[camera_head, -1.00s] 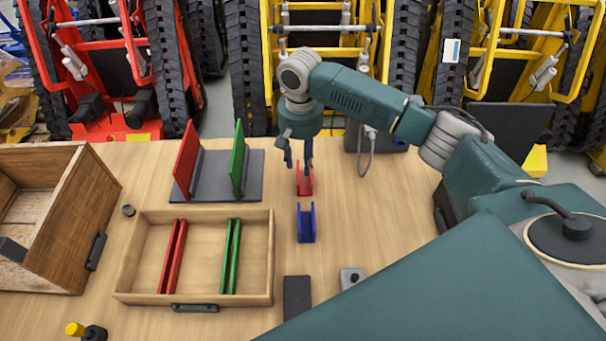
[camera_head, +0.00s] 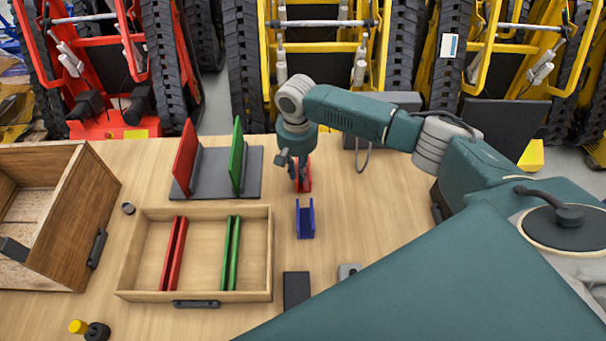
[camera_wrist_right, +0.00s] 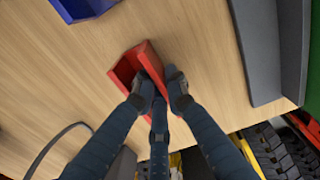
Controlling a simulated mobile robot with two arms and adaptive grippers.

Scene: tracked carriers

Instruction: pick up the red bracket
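The red bracket (camera_head: 304,174) is a small U-shaped channel standing on the wooden table, behind the blue bracket (camera_head: 305,219). In the right wrist view the red bracket (camera_wrist_right: 125,70) shows its open channel. My right gripper (camera_head: 298,175) is low at the red bracket and hides part of it. In the wrist view its dark fingers (camera_wrist_right: 161,86) stand apart around one wall of the bracket, one finger inside the channel and one outside. I see no firm closure on the wall. My left gripper is not in view.
Left of my right gripper is a grey base (camera_head: 212,185) with red and green upright plates. A wooden tray (camera_head: 196,212) holds red and green rails. A wooden box (camera_head: 75,215) stands at far left. Tracked carriers are behind the table.

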